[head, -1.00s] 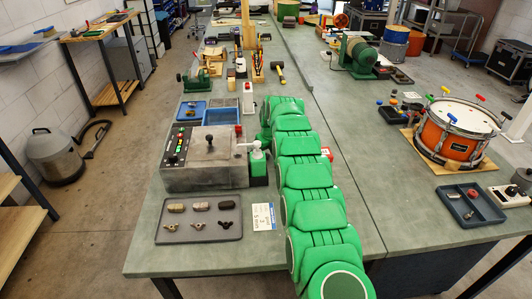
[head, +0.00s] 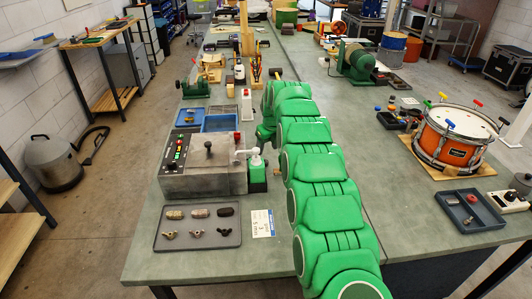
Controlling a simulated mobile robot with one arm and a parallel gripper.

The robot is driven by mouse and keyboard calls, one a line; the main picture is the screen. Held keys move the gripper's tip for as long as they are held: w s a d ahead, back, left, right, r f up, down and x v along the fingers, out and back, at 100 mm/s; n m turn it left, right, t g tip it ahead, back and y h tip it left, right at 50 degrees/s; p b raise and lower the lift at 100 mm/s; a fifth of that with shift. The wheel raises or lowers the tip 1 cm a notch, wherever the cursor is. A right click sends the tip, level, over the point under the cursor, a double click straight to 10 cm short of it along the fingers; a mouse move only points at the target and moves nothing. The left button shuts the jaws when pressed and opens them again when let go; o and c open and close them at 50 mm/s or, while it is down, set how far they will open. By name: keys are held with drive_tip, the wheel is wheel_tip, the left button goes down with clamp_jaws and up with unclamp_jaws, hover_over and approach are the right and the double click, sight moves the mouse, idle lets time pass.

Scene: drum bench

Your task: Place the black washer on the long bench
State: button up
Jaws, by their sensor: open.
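The long bench (head: 150,245) is the grey-green table running away from me; my green arm lies over it. I cannot make out a black washer in the head view. A grey tray (head: 170,240) near the bench's front edge holds several small parts: oblong pieces, the right one dark (head: 226,211), and small winged fittings, the right one blackish (head: 222,231). My arm rises from the bottom right and reaches along the bench, its far end bent down beside the control box. My gripper is hidden behind the arm's links.
An orange drum (head: 452,148) and a small parts tray (head: 484,221) stand on the right. The front left bench corner is clear.

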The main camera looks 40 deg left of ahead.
drive_tip(key=v, duration=0.4)
drive_tip(key=shift+r, duration=0.2)
